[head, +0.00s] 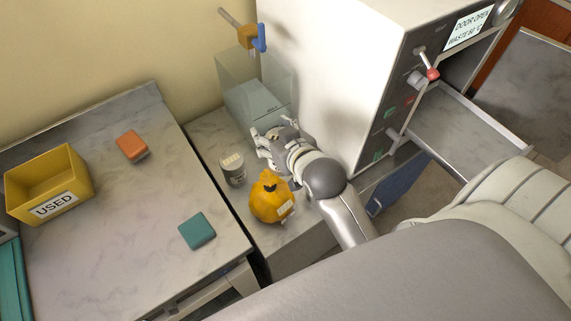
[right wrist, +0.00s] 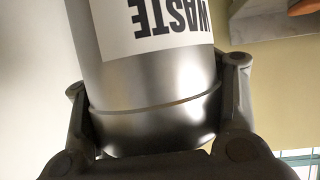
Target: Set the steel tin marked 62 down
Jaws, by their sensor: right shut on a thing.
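A steel tin (right wrist: 150,92) with a white label reading WASTE, upside down in the right wrist view, is between the fingers of my right gripper (head: 272,136). The gripper is shut on it. No number shows on the visible part of the label. In the head view the hand largely hides this tin, beside the clear box. Its far end is cut off in the wrist view, so I cannot tell whether it touches a surface. My left gripper is not in view.
A clear box (head: 238,97) is behind; the white incubator (head: 330,60) is right. The left table holds a yellow USED bin (head: 76,172), an orange block (head: 131,145) and a teal block (head: 197,231).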

